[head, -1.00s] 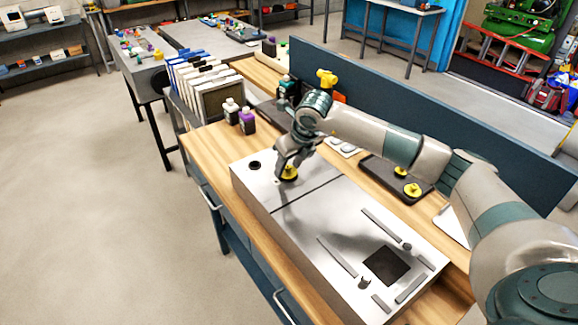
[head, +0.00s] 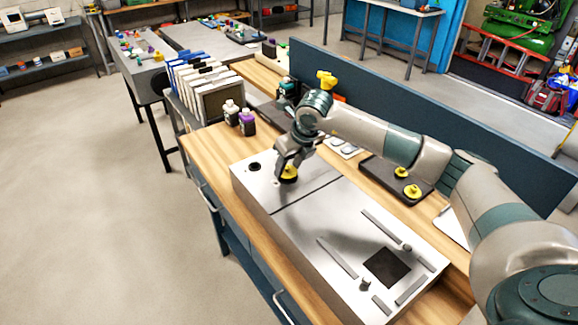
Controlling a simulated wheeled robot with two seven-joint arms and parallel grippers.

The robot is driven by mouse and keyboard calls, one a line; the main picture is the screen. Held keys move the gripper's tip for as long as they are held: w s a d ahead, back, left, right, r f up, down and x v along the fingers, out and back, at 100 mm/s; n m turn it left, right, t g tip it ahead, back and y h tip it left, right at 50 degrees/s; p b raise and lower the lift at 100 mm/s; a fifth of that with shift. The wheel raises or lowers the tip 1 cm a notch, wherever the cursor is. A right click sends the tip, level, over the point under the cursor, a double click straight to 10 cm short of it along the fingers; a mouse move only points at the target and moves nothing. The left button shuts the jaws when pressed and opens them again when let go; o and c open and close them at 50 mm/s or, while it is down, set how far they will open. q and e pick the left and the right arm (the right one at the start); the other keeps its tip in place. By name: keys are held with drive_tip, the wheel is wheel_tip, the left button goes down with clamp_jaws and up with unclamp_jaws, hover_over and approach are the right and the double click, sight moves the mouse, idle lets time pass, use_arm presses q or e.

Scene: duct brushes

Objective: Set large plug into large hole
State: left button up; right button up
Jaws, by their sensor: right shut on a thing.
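My right gripper (head: 287,170) points down over the far-left part of the metal duct box (head: 319,208) and is shut on a yellow plug (head: 289,174). The plug has a dark lower part and is at or just above the box's top; I cannot tell whether it sits in a hole, as the gripper and plug cover that spot. A round dark hole (head: 254,167) shows open to the left of the plug. Two other yellow plugs (head: 401,171) lie on a dark tray behind the box. My left gripper is not in view.
The dark tray (head: 375,168) lies between the box and the blue back panel (head: 420,110). Two small bottles (head: 247,123) and a rack of upright panels (head: 205,90) stand at the bench's left end. A square dark opening (head: 387,267) and raised strips are on the box's near part.

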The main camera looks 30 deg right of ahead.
drive_tip(key=shift+r, duration=0.5)
idle(1.2)
drive_tip(key=shift+f+b, duration=1.05)
drive_tip(key=shift+b, duration=0.1)
idle(0.5)
drive_tip(key=shift+r, duration=0.85)
idle(1.4)
drive_tip(key=shift+f+b, duration=0.85)
drive_tip(key=shift+f, duration=0.05)
drive_tip(key=o, duration=0.7)
drive_tip(key=shift+o, duration=0.2)
drive_tip(key=shift+r, duration=0.1)
